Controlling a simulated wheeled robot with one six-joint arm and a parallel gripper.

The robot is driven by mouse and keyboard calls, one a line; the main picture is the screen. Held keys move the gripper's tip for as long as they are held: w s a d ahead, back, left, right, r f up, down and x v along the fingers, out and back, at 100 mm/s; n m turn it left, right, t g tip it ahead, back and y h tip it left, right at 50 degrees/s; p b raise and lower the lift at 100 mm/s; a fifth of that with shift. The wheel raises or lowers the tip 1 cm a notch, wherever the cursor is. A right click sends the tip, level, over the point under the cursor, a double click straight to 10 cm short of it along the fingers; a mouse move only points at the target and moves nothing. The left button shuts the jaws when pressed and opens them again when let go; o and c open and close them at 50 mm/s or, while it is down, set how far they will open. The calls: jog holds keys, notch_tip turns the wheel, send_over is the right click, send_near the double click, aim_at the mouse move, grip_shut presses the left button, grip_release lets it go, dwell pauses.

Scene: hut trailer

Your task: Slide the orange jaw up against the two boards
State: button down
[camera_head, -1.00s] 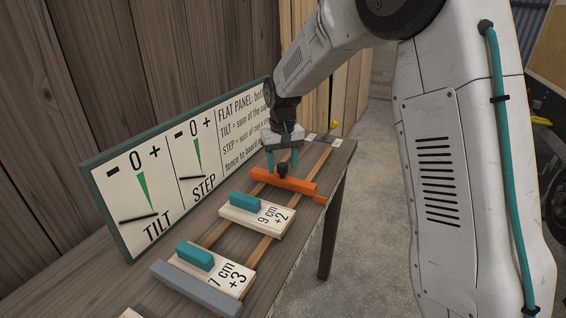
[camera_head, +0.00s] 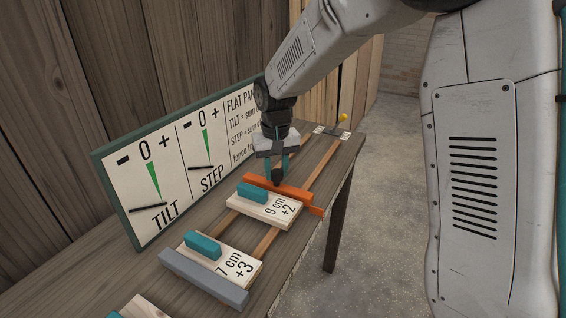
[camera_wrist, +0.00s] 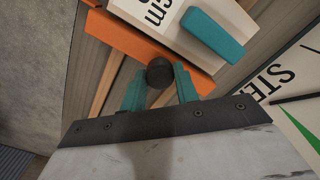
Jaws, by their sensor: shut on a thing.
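The orange jaw (camera_head: 296,192) lies across two wooden rails on the bench. It is right at the far edge of the board marked 9 cm +2 (camera_head: 285,212), apparently touching it; its orange bar also shows in the wrist view (camera_wrist: 118,38). The board marked 7 cm +3 (camera_head: 236,266) lies nearer, against a grey bar (camera_head: 203,279). Bare rail shows between the two boards. Each board has a teal handle. My gripper (camera_head: 277,178) points down, shut on the jaw's black knob (camera_wrist: 160,72), with a teal finger on either side.
A green-framed panel (camera_head: 97,157) with TILT and STEP dials stands along the left of the bench. Another board (camera_head: 147,306) is partly cut off at the bottom. A yellow knob (camera_head: 343,118) is at the far end. Floor is open right of the bench.

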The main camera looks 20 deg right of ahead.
aim_at(277, 171)
jog(key=c, duration=1.1)
grip_release()
jog(key=shift+o, duration=0.2)
jog(key=shift+r, duration=3.95)
